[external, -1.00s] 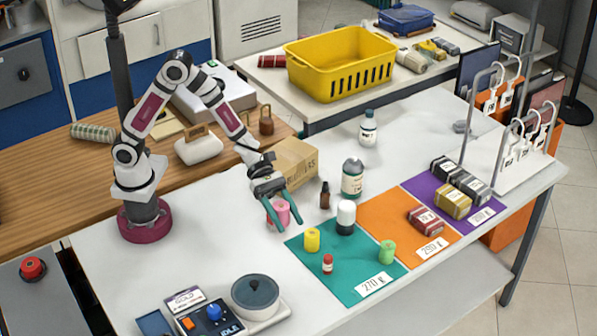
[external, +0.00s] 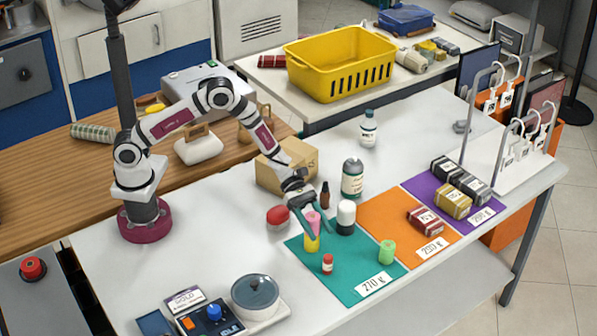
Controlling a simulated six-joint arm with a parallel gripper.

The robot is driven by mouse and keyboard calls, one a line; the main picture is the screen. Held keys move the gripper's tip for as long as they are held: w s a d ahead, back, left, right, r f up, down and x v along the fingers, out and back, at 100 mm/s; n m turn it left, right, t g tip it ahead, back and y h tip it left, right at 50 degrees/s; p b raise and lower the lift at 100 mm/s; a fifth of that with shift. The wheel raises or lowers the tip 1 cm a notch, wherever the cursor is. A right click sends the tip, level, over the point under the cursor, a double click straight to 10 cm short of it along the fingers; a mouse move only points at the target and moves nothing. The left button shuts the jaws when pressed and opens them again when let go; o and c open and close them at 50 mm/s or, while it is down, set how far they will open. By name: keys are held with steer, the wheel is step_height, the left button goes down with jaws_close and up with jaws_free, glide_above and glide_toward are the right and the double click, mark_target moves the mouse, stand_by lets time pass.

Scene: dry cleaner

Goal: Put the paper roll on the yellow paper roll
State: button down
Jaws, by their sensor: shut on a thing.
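The pink paper roll (external: 313,219) is held upright between the fingers of my gripper (external: 312,227), which is shut on it. The yellow paper roll (external: 311,244) stands on the teal mat (external: 345,263), near its left side. The pink roll is right above the yellow roll in the picture. I cannot tell whether the two touch. The fingers hide part of both rolls.
Close by stand a black-and-white bottle (external: 346,217), a small red-capped jar (external: 327,263), a green roll (external: 388,250) and a brown bottle (external: 325,195). A red round item (external: 278,216) and a cardboard box (external: 285,168) are on the left.

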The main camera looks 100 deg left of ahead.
steer(key=shift+f, duration=0.15)
steer(key=shift+c, duration=1.5)
jaws_free()
